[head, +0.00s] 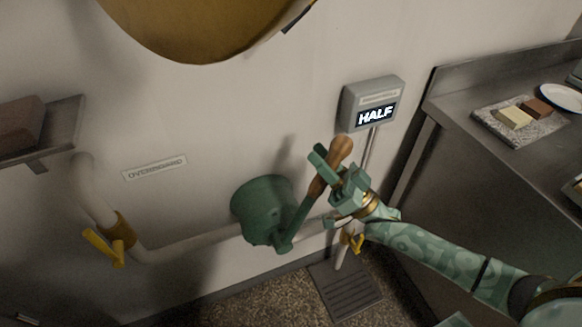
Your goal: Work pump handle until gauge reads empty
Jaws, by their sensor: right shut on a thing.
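A green pump (263,207) is mounted low on the wall, with a green lever rising to the right into a wooden handle (339,152). My right gripper (330,172) is shut on the pump handle, its fingers around the wood below its rounded top end. A grey gauge box (373,97) hangs on the wall above and to the right, and its lit display reads HALF. My left gripper is not in view.
A pale pipe (185,245) runs along the wall, with yellow valve levers (103,246) at left and near the floor grate (345,290). An OVERBOARD label (154,168) is above. A steel counter (460,150) stands at right; a shelf (45,135) is at left.

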